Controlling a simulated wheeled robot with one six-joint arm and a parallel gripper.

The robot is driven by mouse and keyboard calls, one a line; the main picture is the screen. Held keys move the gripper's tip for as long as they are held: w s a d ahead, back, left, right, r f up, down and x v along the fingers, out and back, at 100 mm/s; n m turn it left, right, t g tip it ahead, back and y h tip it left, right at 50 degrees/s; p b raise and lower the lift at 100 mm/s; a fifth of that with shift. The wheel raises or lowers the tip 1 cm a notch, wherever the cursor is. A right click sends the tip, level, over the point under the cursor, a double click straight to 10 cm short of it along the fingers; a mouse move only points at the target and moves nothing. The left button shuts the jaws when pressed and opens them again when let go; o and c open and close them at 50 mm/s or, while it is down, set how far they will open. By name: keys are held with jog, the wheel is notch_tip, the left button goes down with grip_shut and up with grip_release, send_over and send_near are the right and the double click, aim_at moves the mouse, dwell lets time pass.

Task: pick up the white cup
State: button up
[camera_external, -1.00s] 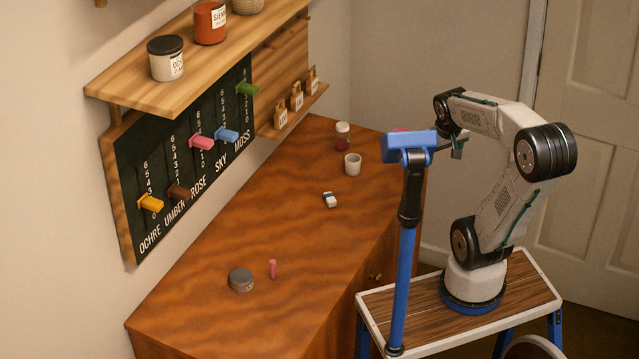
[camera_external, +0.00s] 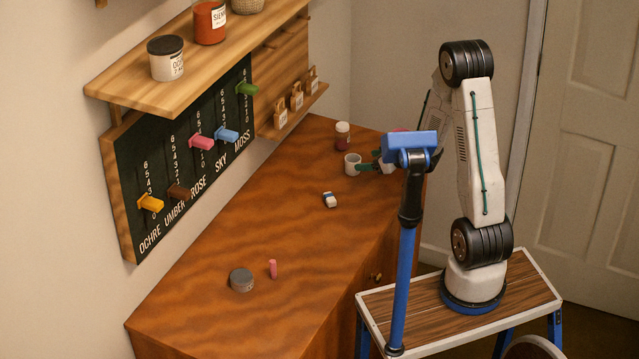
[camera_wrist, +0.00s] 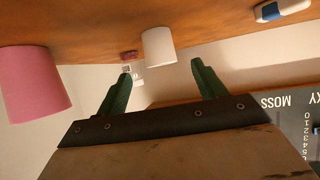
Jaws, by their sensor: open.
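The white cup (camera_external: 351,166) stands upright on the wooden table near its far right end. It also shows in the wrist view (camera_wrist: 158,46), top centre, ahead of my fingers and between them in the picture. My gripper (camera_external: 368,161) is just right of the cup in the external view, with its green fingers pointing at it. In the wrist view my gripper (camera_wrist: 163,80) is open with nothing between its fingers. Whether a finger touches the cup cannot be told. The blue head of a stand hides part of my wrist in the external view.
A pink cup (camera_wrist: 36,84) is close by my gripper, left in the wrist view. A white-lidded jar (camera_external: 342,137) stands behind the white cup. A blue-and-white eraser-like block (camera_external: 330,200) lies nearer. The blue stand (camera_external: 402,270) rises in front. The table's middle is clear.

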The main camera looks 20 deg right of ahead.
aim_at(360, 161)
jog(key=x, duration=0.7)
jog(key=shift+w+a+f, duration=0.1)
jog(key=shift+a, duration=0.05)
jog(key=c, duration=1.1)
